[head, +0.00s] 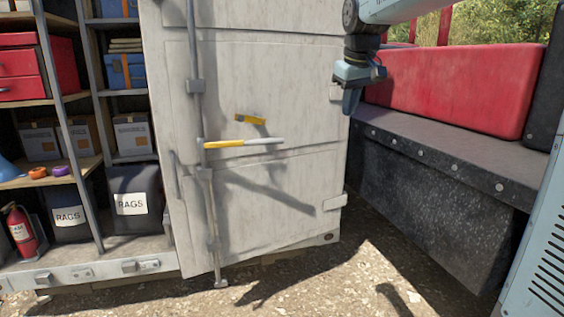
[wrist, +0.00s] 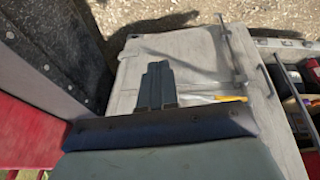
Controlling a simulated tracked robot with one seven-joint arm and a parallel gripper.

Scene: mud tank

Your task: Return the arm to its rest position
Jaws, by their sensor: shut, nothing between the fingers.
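My gripper (head: 352,100) hangs from my arm at the upper right of the head view, in front of the right edge of the white container door and near the red cushion. It points down, is shut and holds nothing. In the wrist view its closed fingers (wrist: 157,85) show against the door. The door (head: 270,70) has a vertical locking bar and a handle with a yellow grip (head: 225,143). The yellow handle also shows in the wrist view (wrist: 230,98), beside the fingers. The gripper looks apart from the handle.
Shelves at the left hold boxes, a red case (head: 18,65), rag bags (head: 132,203) and a fire extinguisher (head: 21,230). A red cushion (head: 450,90) lies on a dark riveted ledge (head: 430,150) at the right. Gravel ground (head: 340,275) is open in front.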

